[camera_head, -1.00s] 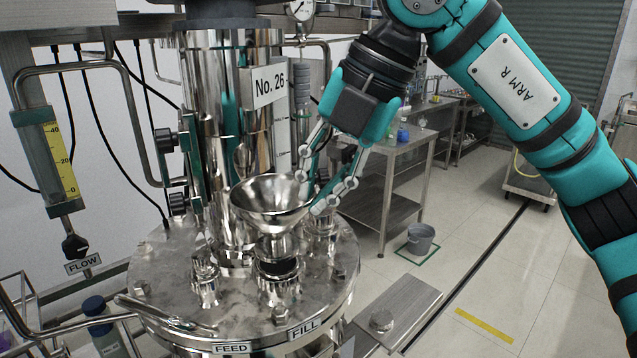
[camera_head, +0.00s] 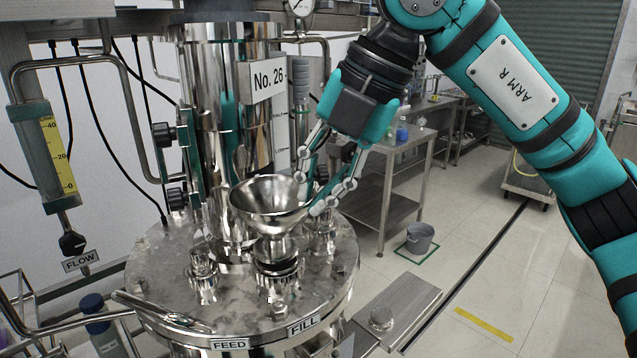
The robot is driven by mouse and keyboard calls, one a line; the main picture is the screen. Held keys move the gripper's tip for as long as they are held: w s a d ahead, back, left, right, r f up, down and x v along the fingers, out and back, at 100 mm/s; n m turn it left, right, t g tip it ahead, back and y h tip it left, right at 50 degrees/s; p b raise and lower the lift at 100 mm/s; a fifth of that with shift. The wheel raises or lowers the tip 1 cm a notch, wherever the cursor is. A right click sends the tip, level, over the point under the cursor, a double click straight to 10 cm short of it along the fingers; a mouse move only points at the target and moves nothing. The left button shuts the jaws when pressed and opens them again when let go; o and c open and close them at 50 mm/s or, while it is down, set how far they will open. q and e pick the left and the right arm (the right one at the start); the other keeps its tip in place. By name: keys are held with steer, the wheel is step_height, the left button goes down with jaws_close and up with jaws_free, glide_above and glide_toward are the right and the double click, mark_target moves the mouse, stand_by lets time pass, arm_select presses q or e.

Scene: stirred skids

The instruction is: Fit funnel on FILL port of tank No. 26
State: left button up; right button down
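The shiny steel funnel (camera_head: 268,207) is upright over the FILL port (camera_head: 277,284) of tank No. 26, whose steel lid (camera_head: 228,315) fills the lower middle. The FILL label (camera_head: 302,326) is on the lid's front edge, below that port. The funnel's lower end meets the dark ring at the port's top; I cannot tell whether it is inside or just above it. My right gripper (camera_head: 309,194) has its fingers closed at the funnel's right rim. My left gripper is not in view.
The FEED port (camera_head: 203,281) stands left of the FILL port, with its label (camera_head: 230,344) in front. The steel column (camera_head: 228,110) with the No. 26 sign (camera_head: 268,79) rises close behind. A metal rod-like tool (camera_head: 160,312) lies at the lid's left edge.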

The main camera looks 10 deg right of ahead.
steer(key=shift+f+b, duration=0.65)
stand_by(3.3)
steer(key=c, duration=1.1)
jaws_free()
step_height(320, 180, up, 8)
steer(key=p, duration=0.6)
stand_by(0.3)
